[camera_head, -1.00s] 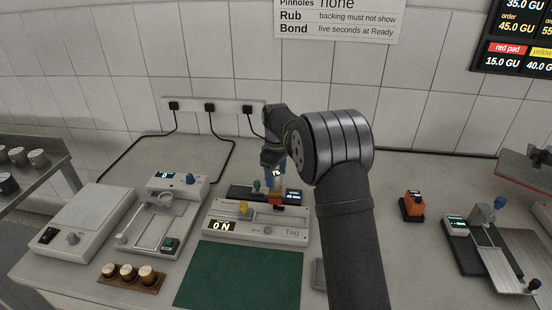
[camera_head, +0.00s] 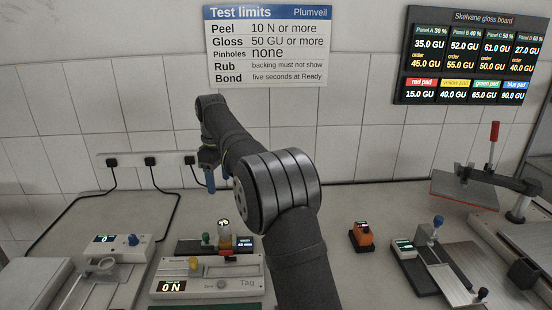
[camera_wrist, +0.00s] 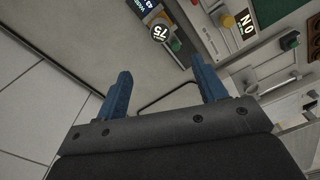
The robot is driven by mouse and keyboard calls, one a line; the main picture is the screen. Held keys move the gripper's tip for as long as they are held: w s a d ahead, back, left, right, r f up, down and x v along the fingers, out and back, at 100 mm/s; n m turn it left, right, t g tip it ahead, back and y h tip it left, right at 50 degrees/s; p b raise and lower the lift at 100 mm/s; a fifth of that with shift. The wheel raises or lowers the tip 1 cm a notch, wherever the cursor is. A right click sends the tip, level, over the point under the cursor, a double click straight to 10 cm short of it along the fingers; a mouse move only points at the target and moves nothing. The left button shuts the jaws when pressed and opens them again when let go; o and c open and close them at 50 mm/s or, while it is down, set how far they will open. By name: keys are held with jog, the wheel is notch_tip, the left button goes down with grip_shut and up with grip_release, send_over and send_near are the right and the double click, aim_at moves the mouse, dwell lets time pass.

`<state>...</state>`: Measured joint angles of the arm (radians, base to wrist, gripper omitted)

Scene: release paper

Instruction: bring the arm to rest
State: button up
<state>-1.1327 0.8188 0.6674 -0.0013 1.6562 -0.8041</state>
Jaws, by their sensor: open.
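My gripper (camera_wrist: 162,92) shows in the wrist view as two blue fingers set wide apart, with nothing between them. In the head view my gripper (camera_head: 208,180) hangs in front of the tiled wall, above and behind the bench devices, and is partly hidden by my arm. A dark device with a small lit display (camera_head: 243,242) stands on the bench below it, with a round-topped piece (camera_head: 224,228) on it. That piece also shows in the wrist view (camera_wrist: 160,32), apart from the fingers.
A pale device reading "0 N" (camera_head: 205,288) stands in front of the dark one. An orange device (camera_head: 361,236) sits right of my arm. A slanted-plate device (camera_head: 445,270) and a raised red-edged plate (camera_head: 478,192) are farther right. Sockets with cables (camera_head: 150,160) line the wall.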

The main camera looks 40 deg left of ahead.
aim_at(224, 223)
notch_tip(224, 223, down, 18)
jog(key=shift+r, duration=0.25)
dwell(0.6)
jog(key=shift+r, duration=0.1)
notch_tip(224, 223, up, 17)
notch_tip(224, 223, down, 17)
jog(key=shift+r, duration=2.6)
